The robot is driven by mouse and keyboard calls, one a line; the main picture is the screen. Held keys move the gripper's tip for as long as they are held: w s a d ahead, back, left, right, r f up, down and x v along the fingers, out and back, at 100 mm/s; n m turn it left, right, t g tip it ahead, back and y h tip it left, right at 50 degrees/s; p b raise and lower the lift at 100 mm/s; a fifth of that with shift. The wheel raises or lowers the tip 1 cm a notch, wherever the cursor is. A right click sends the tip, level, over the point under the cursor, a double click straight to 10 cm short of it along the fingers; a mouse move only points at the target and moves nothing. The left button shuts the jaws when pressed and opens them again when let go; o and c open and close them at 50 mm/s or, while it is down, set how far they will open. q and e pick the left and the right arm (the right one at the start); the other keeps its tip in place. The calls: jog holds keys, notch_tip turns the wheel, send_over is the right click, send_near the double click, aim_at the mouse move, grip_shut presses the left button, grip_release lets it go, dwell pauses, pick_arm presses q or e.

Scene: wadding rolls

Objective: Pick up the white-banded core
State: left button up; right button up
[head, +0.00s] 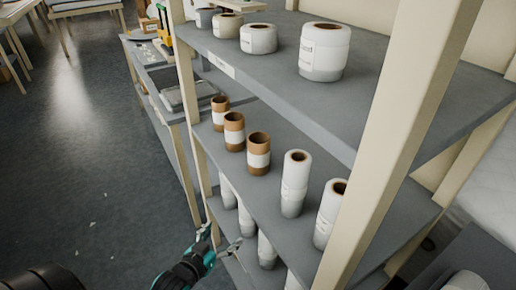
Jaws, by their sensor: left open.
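Several brown cardboard cores with white bands stand upright in a row on the middle shelf. The nearest banded core (258,153) is the largest in the picture; a second banded core (234,132) and a third banded core (220,113) stand behind it to the left. My left gripper (223,236) is at the bottom, in front of the shelf rack and lower in the picture than the cores. Its fingers are spread, and it is apart from every core. My right gripper is not in view.
White rolls (295,183) stand on the same middle shelf (272,190), right of the cores. More white rolls stand on the upper shelf (400,95) and below. A pale rack post (395,130) crosses the right side. The floor (80,150) at left is mostly clear.

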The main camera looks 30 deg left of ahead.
pick_arm(q)
notch_tip(320, 180, up, 14)
jog(key=t, duration=0.3)
jog(key=t+h+p, duration=0.1)
send_near(254, 152)
jog(key=shift+m, duration=0.4)
jog(key=w+p, duration=0.1)
jog(key=w, duration=0.1)
jog(key=w+p, duration=0.1)
jog(key=w, duration=0.1)
jog(key=w+p, duration=0.1)
jog(key=w, duration=0.2)
jog(key=shift+a+f, duration=0.1)
jog(key=shift+a, duration=0.25)
jog(key=shift+w, duration=0.3)
jog(key=w, duration=0.1)
jog(key=w+p, duration=0.1)
jog(key=w, duration=0.1)
jog(key=w+p, duration=0.1)
jog(key=w, duration=0.1)
jog(key=shift+d, duration=0.35)
jog(key=shift+w+f, duration=0.15)
jog(key=shift+c, duration=0.5)
jog(key=c, duration=1.1)
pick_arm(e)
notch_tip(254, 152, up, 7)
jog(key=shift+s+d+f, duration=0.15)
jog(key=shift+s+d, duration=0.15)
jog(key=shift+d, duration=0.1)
